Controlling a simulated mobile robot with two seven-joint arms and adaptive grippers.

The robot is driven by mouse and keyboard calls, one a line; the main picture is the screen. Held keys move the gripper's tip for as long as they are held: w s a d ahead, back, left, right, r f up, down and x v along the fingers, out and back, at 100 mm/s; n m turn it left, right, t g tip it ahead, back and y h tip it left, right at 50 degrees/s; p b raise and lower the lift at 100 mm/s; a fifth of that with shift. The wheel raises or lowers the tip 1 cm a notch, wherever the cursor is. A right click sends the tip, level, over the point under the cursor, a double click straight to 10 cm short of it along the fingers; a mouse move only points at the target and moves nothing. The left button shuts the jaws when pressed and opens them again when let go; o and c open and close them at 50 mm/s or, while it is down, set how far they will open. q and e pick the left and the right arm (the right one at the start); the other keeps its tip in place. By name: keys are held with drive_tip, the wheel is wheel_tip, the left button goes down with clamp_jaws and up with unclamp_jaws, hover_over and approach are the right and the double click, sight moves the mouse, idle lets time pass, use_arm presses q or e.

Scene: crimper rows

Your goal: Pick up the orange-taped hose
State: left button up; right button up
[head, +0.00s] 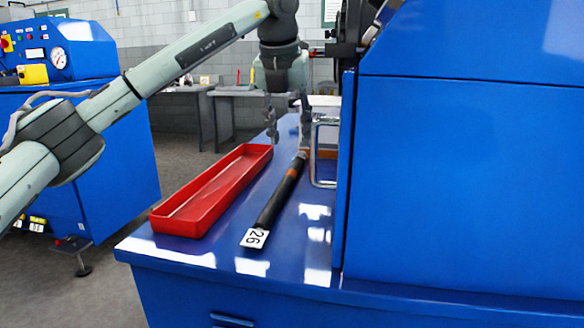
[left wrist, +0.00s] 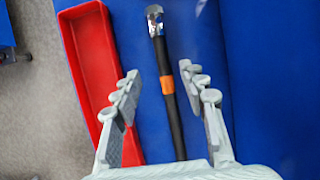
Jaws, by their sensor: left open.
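The hose (head: 278,200) is black with an orange tape band near its far end and lies on the blue bench top. My right gripper is not in view.
A long red tray (head: 205,205) lies left of the hose, looking empty. A tall blue machine cabinet (head: 460,170) with a metal handle (head: 316,155) stands close on the right. The blue bench top (head: 300,235) is clear near its front edge.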

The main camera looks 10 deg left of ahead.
sight(294, 165)
use_arm(q)
drive_tip(key=shift+s+d+x, duration=0.1)
drive_tip(key=shift+s+x, duration=0.05)
drive_tip(key=shift+x, duration=1.7)
drive_tip(key=shift+s+d+x, duration=0.1)
drive_tip(key=shift+s+x, duration=0.1)
drive_tip(key=shift+x, duration=1.65)
drive_tip(key=shift+f, duration=0.3)
drive_tip(key=shift+c, duration=0.3)
clamp_jaws()
